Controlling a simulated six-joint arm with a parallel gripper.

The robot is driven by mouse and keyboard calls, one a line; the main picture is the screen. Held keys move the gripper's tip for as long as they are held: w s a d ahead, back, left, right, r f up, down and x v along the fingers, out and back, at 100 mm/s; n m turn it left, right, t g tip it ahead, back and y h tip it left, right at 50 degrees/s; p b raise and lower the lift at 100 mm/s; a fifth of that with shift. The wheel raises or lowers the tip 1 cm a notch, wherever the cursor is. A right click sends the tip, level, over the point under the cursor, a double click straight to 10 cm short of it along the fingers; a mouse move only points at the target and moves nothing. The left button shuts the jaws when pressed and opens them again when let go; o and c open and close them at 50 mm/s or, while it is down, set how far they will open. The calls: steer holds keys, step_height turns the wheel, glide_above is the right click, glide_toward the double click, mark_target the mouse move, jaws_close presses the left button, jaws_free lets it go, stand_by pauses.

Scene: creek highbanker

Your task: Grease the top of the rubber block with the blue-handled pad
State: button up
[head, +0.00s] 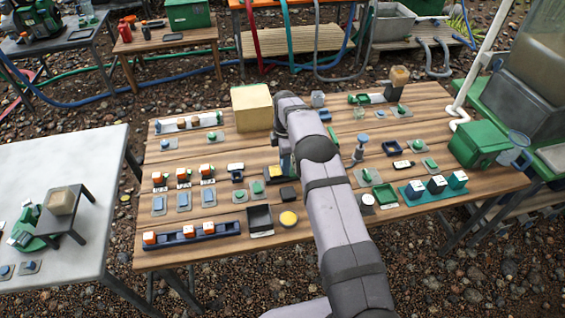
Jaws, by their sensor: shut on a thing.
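My gripper (286,160) points down over the middle of the wooden table, partly hidden by my own arm. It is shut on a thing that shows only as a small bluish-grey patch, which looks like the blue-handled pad. A small black block (289,194), which looks like the rubber block, lies on the table just below and in front of my gripper. Its top looks plain at this size. I cannot tell whether the pad touches anything. A round yellow tin (288,219) stands in front of the black block.
A large tan block (252,107) stands behind left of my gripper. A dark open tray (260,219) is left of the yellow tin. A blue rack (192,235) with orange-and-white pieces lies front left. A grey-blue upright post (360,148) stands right of my arm. Small parts crowd the table.

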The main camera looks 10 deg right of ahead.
mark_target(275, 169)
steer(key=shift+a, duration=3.2)
steer(key=shift+w+f, duration=0.2)
steer(key=shift+f, duration=0.1)
steer(key=shift+w+r+b, duration=0.15)
steer(key=shift+w+b, duration=0.35)
steer(key=shift+b, duration=0.55)
steer(key=shift+d+r, duration=0.25)
steer(key=shift+r, duration=0.05)
steer(key=shift+d+f, duration=0.2)
steer(key=shift+d, duration=3.05)
steer(key=shift+a+b, duration=0.35)
steer(key=shift+a, duration=3.2)
step_height(275, 169, up, 8)
steer(key=p, duration=0.6)
steer(key=shift+d, duration=0.2)
